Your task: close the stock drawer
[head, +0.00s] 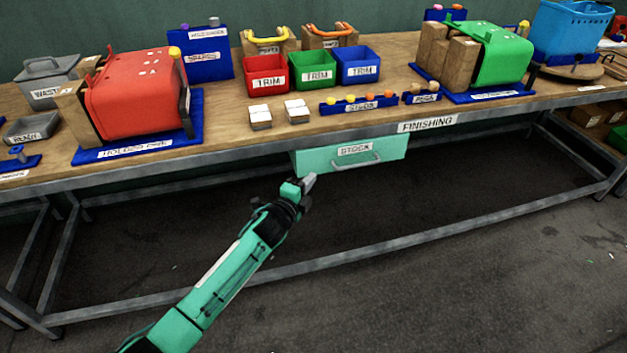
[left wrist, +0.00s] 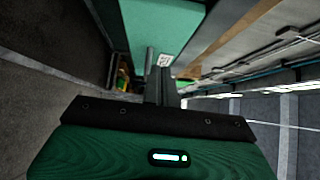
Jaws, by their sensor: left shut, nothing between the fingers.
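The stock drawer (head: 375,156) is a mint-green front with a grey bar handle and a STOCK label, under the bench edge in the head view. It looks pulled out a little from the bench; how far I cannot tell exactly. In the left wrist view, the mint-green drawer (left wrist: 160,28) shows ahead of the fingers. My right gripper is not in view.
The wooden bench (head: 225,139) carries a red press (head: 130,95), a green press (head: 503,55), TRIM bins (head: 312,72) and small blocks above the drawer. A FINISHING label (head: 428,124) is on the bench edge. Grey frame bars (head: 400,248) run below; the floor in front is clear.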

